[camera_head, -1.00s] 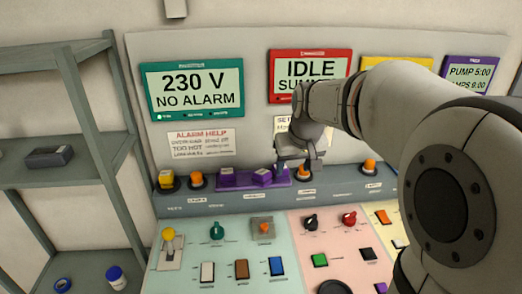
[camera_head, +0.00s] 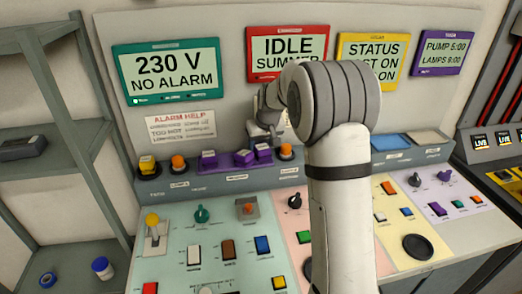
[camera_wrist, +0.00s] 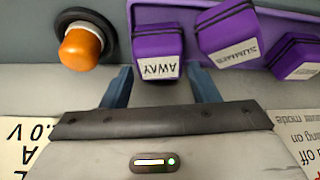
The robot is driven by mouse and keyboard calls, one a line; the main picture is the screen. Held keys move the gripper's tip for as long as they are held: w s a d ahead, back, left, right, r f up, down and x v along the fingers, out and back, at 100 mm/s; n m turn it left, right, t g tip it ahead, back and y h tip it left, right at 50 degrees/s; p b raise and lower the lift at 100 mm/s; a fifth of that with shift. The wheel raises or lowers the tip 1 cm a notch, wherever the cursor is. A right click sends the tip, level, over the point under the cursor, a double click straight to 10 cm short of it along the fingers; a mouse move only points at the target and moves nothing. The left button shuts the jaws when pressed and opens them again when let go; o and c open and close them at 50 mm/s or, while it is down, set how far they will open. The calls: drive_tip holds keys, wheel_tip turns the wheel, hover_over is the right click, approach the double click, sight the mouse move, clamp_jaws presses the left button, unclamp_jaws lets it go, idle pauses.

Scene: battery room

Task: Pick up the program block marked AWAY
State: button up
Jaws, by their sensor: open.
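The purple block marked AWAY (camera_wrist: 157,48) stands at the end of a purple tray (camera_wrist: 190,12), its label upside down in the wrist view. In the head view this block (camera_head: 263,151) is the rightmost of the purple blocks. My gripper (camera_wrist: 160,76) is open, with one blue fingertip on each side of the AWAY block's near end. I cannot tell whether the fingers touch it. In the head view my gripper (camera_head: 265,134) is just above the block, partly hidden by my arm.
A purple block marked SUMMER (camera_wrist: 229,34) stands close beside AWAY, with another purple block (camera_wrist: 296,57) beyond. An orange button (camera_wrist: 82,46) is on the other side. Knobs and switches cover the sloping panel (camera_head: 180,228) below.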

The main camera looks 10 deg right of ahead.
drive_tip(key=shift+x, duration=0.9)
drive_tip(key=shift+c, duration=0.2)
drive_tip(key=shift+r, duration=0.1)
drive_tip(key=c, duration=0.7)
drive_tip(key=shift+c, duration=0.2)
drive_tip(key=shift+r, duration=0.15)
